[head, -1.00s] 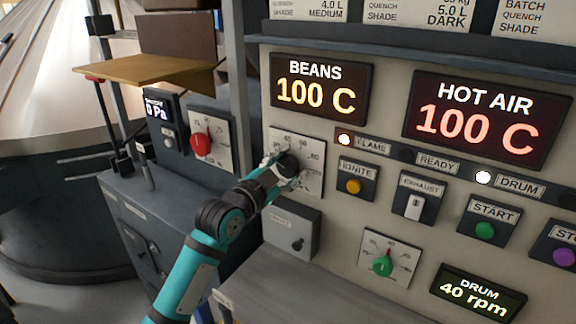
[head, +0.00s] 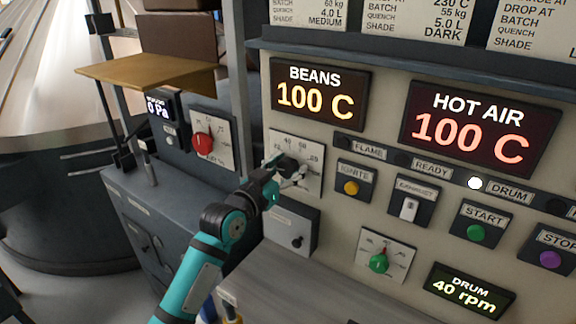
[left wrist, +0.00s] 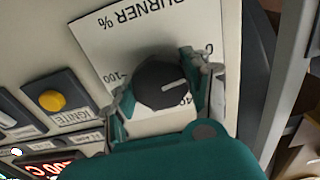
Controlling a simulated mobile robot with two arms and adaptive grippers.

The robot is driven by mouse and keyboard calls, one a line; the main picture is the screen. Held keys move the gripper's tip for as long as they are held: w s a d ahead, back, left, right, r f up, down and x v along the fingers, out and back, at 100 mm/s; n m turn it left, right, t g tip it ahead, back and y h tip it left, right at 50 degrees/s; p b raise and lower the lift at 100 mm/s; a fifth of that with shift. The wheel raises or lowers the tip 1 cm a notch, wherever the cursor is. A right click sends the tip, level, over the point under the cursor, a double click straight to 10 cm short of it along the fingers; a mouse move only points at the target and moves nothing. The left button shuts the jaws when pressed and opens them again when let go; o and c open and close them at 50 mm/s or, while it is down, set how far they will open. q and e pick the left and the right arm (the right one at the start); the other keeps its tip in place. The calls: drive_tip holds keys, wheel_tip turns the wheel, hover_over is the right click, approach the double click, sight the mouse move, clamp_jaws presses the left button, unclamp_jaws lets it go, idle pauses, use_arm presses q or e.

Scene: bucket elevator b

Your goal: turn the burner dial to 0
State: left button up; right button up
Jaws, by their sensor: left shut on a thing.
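The burner dial is a black round knob with a white pointer line on a white scale plate (head: 312,152). In the left wrist view the knob (left wrist: 155,80) shows close up, and the plate (left wrist: 110,45) appears upside down. Its pointer faces right in that view, toward one finger and a little below the 0 mark; that finger hides part of the scale. My left gripper (head: 285,172) is shut on the knob, with one finger on each side in the left wrist view (left wrist: 160,92). My right gripper is not in view.
The yellow ignite button (head: 351,188) and exhaust switch (head: 409,208) sit right of the dial. A grey box (head: 291,228) juts out below it. A red knob (head: 202,145) is to the left. The flame lamp (head: 342,140) is dark; the drum lamp (head: 474,183) is lit.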

use_arm(q)
drive_tip(key=shift+f, duration=0.1)
idle(0.4)
drive_tip(key=o, duration=1.2)
drive_tip(key=v, duration=1.2)
